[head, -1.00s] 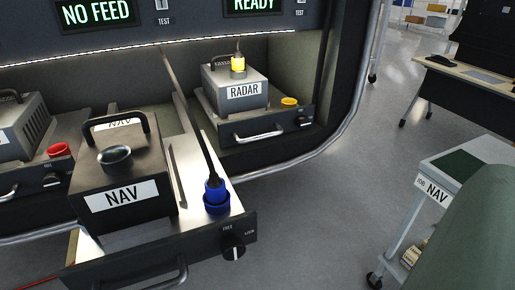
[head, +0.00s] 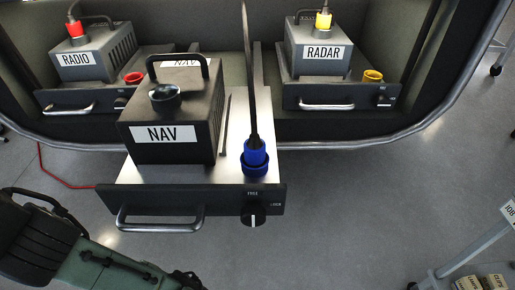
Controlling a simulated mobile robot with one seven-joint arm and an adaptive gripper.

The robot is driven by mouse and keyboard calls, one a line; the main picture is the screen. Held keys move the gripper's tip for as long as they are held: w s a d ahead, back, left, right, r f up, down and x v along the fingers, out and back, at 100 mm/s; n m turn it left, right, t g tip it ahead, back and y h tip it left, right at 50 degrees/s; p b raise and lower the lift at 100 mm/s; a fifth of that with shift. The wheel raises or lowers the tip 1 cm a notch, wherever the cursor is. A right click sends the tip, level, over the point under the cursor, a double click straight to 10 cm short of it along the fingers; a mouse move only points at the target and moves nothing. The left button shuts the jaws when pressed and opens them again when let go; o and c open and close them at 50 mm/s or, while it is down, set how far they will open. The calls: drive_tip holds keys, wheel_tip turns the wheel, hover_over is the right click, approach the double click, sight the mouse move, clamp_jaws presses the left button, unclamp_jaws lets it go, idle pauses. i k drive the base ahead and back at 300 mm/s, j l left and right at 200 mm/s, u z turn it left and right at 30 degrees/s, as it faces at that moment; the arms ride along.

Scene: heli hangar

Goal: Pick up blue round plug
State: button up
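The blue round plug (head: 255,152) stands upright at the right end of the pulled-out NAV tray (head: 234,150), with a black cable rising from its top. A wider blue ring, apparently its socket (head: 255,171), surrounds its lower end. The black NAV box (head: 170,118) sits on the tray to the left of the plug, with a handle and a round, open-looking dark connector on top.
The RADIO unit (head: 92,58) with red fittings and the RADAR unit (head: 320,52) with yellow fittings flank the tray behind. A knob (head: 254,214) and handle (head: 160,222) are on the tray front.

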sight(254, 146)
drive_tip(key=k+j+z, duration=0.2)
drive_tip(key=k+z, duration=0.2)
drive_tip(key=k+j+z, duration=0.1)
drive_tip(key=k+z, duration=0.65)
drive_tip(key=i+j, duration=0.1)
drive_tip(key=j, duration=0.2)
drive_tip(key=i+j, duration=0.1)
drive_tip(key=j, duration=0.2)
